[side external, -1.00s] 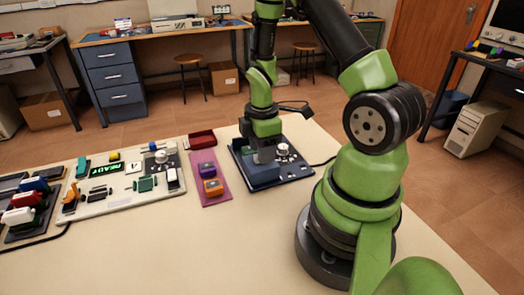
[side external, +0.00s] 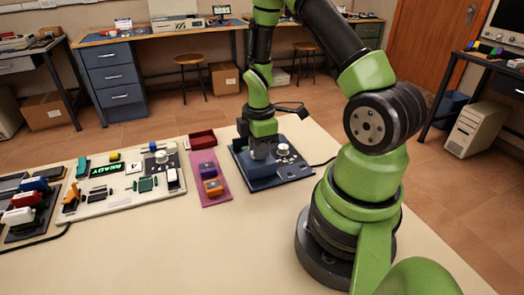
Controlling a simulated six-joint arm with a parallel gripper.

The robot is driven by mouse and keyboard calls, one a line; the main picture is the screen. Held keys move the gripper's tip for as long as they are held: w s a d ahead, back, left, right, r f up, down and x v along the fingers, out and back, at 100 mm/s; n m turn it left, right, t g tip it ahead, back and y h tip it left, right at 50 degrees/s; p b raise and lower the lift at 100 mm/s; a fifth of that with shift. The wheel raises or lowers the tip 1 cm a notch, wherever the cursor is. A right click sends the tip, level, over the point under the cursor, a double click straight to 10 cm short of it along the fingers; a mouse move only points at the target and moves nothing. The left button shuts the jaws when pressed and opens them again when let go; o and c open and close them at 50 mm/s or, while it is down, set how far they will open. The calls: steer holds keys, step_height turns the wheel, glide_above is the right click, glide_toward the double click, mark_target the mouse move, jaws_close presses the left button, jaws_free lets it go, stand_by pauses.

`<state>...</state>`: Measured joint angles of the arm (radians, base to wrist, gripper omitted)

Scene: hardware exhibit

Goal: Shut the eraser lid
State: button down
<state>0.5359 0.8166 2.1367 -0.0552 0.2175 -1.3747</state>
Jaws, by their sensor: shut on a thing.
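The eraser (side external: 300,169) is a dark blue unit with a pale round knob (side external: 282,149) on top, standing on the table left of my arm's base. Its blue lid part (side external: 262,171) is at the front left of the unit. My gripper (side external: 263,158) points down at this part and is shut on it. The fingers and the arm's end cover much of it, so I cannot tell exactly how far shut the lid is.
A pink mat (side external: 214,194) with a purple and an orange block lies left of the eraser. A dark red tray (side external: 202,138) is behind it. A pale board (side external: 130,200) with several parts lies further left. The front of the table is clear.

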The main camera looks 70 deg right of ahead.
steer(key=w+d, duration=0.4)
steer(key=shift+w+d, duration=0.2)
steer(key=c, duration=1)
jaws_free()
steer(key=shift+c, duration=0.2)
steer(key=shift+r, duration=0.1)
step_height(320, 180, up, 10)
